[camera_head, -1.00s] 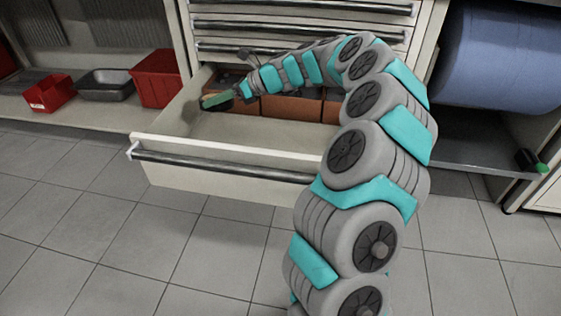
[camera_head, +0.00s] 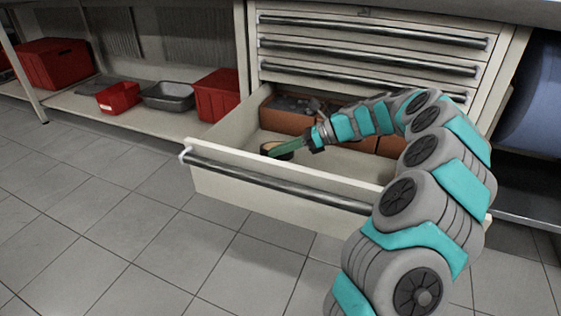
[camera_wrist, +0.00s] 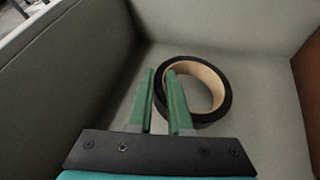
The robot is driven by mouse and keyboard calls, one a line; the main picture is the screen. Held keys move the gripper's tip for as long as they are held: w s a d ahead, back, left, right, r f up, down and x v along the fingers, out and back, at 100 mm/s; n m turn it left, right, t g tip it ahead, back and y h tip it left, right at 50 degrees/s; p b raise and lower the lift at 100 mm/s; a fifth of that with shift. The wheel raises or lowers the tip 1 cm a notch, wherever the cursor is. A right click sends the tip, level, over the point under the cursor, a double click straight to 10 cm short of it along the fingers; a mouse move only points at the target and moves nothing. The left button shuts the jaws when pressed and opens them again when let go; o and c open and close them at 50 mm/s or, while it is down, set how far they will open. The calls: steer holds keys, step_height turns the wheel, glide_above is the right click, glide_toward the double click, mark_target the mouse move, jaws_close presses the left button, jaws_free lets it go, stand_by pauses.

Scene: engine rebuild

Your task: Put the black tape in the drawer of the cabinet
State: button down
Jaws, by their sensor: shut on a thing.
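The black tape (camera_wrist: 226,106) is a ring with a tan inner side. In the wrist view it is inside the open drawer (camera_wrist: 260,150), close to its floor; I cannot tell if it touches. My gripper (camera_wrist: 161,72) is shut on the ring's left wall, one green finger outside and one inside the ring. In the head view my gripper (camera_head: 275,153) reaches down into the drawer (camera_head: 240,165), behind its front panel, and the tape (camera_head: 270,147) shows only partly. The drawer belongs to the cabinet (camera_head: 375,48).
Reddish-brown bins (camera_head: 285,121) stand at the back of the drawer, one with dark items. Closed drawers are above. Red bins (camera_head: 217,95) and a grey tray (camera_head: 169,96) sit on a low shelf at left. A blue roll (camera_head: 533,100) is at right. The tiled floor in front is clear.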

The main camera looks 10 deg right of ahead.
step_height(320, 180, down, 3)
steer(key=shift+r, duration=0.1)
steer(key=c, duration=0.8)
jaws_free()
steer(key=shift+c, duration=0.2)
steer(key=p+v, duration=0.2)
steer(key=v, duration=1)
